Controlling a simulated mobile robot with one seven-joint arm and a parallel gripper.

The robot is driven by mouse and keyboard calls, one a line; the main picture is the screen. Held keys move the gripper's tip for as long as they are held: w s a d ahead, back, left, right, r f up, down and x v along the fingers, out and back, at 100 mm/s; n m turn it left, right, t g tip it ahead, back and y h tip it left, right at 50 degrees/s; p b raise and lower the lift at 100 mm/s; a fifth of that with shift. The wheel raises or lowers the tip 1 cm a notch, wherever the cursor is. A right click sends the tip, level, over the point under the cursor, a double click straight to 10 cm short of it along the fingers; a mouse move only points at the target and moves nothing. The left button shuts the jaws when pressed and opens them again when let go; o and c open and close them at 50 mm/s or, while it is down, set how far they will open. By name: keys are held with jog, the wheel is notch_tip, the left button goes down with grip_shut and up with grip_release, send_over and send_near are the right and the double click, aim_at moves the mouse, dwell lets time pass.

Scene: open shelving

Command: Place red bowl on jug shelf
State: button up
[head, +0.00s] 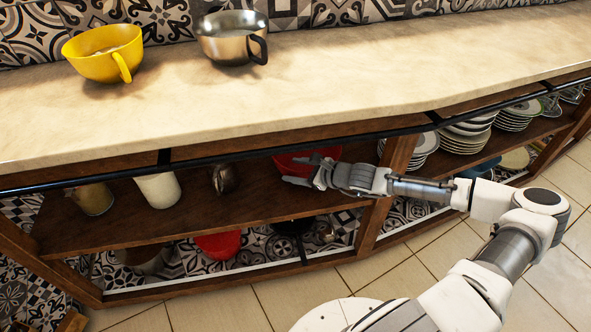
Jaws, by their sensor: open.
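A red bowl-like thing (292,163) sits on the upper wooden shelf (120,226), under the counter and partly hidden by the counter edge and my gripper. My gripper (302,171) is open, with its fingers pointing left at the front of this red thing. I cannot tell whether they touch it. A second red thing (218,244) is on the lower level, its top hidden by the shelf board. On the upper shelf to the left stand a white jug-like container (158,189), a tan container (95,198) and a dark rounded vessel (224,179).
A black rail (230,155) runs along the counter's front edge, just above the shelf opening. A wooden post (385,202) stands right of my gripper. Plates (466,137) are stacked further right. A yellow cup (104,54) and a metal cup (232,40) stand on the counter.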

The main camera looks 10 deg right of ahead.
jog(key=shift+r, duration=0.1)
jog(key=p+v, duration=0.5)
jog(key=v, duration=0.7)
